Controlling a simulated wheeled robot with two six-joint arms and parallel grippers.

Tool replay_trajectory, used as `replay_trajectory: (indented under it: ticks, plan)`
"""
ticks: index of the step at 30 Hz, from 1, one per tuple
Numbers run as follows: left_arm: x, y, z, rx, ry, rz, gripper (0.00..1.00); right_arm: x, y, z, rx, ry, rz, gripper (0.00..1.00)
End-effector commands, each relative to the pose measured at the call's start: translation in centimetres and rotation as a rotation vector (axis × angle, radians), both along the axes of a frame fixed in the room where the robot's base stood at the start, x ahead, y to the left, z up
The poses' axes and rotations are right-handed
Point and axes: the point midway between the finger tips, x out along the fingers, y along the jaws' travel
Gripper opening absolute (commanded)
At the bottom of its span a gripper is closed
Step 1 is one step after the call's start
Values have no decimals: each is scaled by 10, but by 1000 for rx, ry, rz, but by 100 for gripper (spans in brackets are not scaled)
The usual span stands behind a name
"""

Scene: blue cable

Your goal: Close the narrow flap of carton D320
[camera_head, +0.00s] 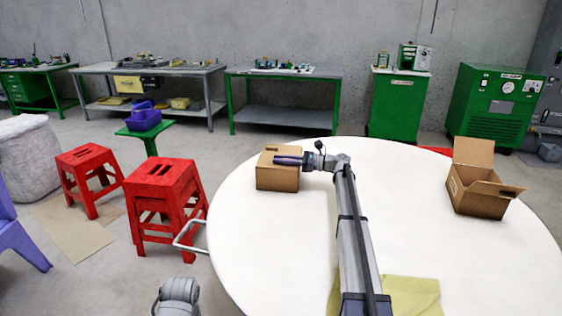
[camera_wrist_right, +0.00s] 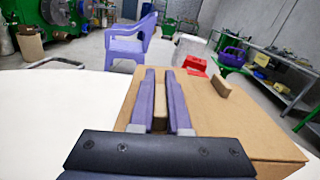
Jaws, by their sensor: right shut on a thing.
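A brown carton (camera_head: 277,180) stands on the round white table, left of its middle. Its top looks largely covered. In the right wrist view the carton (camera_wrist_right: 245,130) fills the lower right. My right gripper (camera_head: 289,160) lies across the carton's top in the head view. In the right wrist view its purple fingers (camera_wrist_right: 161,100) are shut on a narrow brown cardboard piece (camera_wrist_right: 159,110), apparently a flap of this carton. A second carton (camera_head: 482,195) stands open at the right, with one flap upright. No label D320 is legible on either carton. My left gripper is out of view.
The white table (camera_head: 440,255) is clear between the cartons. A yellow-green cloth (camera_head: 412,296) lies at its near edge. Red stools (camera_head: 163,195) stand left of the table. A small brown upright piece (camera_wrist_right: 222,86) shows at the carton's far edge in the right wrist view.

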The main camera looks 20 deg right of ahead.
Motion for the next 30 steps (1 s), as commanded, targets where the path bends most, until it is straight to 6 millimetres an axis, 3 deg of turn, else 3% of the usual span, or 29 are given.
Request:
replay_trajectory:
  ticks: [9, 26, 27, 30]
  plan:
    - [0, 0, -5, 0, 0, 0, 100, 1, 0, -5, 52, 99, 1, 0]
    - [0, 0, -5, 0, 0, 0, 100, 1, 0, -6, 64, 121, 1, 0]
    - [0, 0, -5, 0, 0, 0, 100, 1, 0, -6, 64, 120, 2, 18]
    - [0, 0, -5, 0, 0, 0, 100, 2, -1, -6, 64, 120, 1, 29]
